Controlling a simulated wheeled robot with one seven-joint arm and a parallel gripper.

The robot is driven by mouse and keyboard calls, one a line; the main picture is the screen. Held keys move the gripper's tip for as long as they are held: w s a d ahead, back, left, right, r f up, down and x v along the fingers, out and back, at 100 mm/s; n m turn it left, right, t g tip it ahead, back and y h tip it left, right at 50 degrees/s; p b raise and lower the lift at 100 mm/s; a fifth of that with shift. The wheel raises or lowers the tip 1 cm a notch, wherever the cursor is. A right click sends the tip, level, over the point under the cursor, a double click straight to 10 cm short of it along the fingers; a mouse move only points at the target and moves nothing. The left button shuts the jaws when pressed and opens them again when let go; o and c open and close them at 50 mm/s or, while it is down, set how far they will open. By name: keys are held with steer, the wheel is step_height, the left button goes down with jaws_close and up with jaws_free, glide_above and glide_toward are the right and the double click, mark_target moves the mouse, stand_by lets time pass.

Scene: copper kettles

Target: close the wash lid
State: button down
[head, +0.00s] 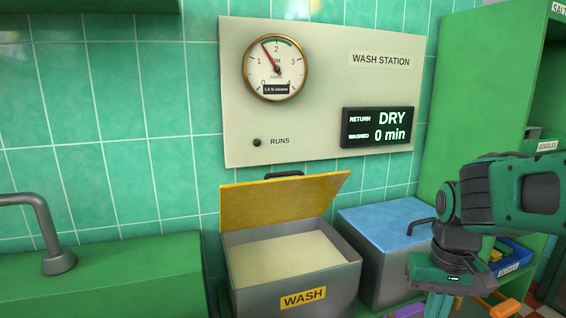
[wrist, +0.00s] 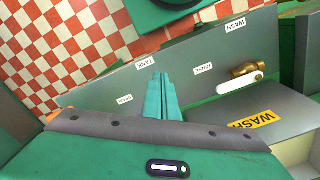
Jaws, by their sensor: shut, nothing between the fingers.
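The wash lid (head: 280,200) is yellow with a dark handle (head: 284,175) at its far edge. It stands open, tilted up over the back of the grey wash box (head: 285,280). The box shows a pale cream inside and a yellow WASH label; the label also shows in the wrist view (wrist: 252,119). My gripper (head: 437,306) is at the lower right of the head view, right of the wash box and apart from the lid. In the wrist view its teal fingers (wrist: 160,95) are together and empty. The lid is not clearly visible there.
A grey box with a closed blue lid (head: 385,222) stands right of the wash box. A green counter with a grey tap (head: 58,258) is at left. A brass valve with a white handle (wrist: 240,83) sits on the labelled panel in the wrist view. A gauge board hangs behind.

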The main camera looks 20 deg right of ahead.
steer(key=w+a+r+n+t+h, duration=0.1)
steer(key=w+r+n+t, duration=0.2)
steer(key=w+r, duration=1.55)
steer(key=w+a+r+n+t, duration=0.3)
steer(key=w+a+r+t, duration=0.1)
steer(key=w+a+r, duration=1.2)
steer(key=shift+y, duration=0.4)
steer(key=shift+w+d+f, duration=0.15)
steer(key=shift+w+f, duration=0.4)
steer(key=shift+f, duration=1.35)
steer(key=shift+w+d+f, duration=0.1)
steer(key=shift+w+f, duration=0.45)
steer(key=shift+f, duration=1.3)
steer(key=shift+w+d+f, duration=0.15)
steer(key=shift+w+f, duration=0.4)
steer(key=shift+f, duration=1.35)
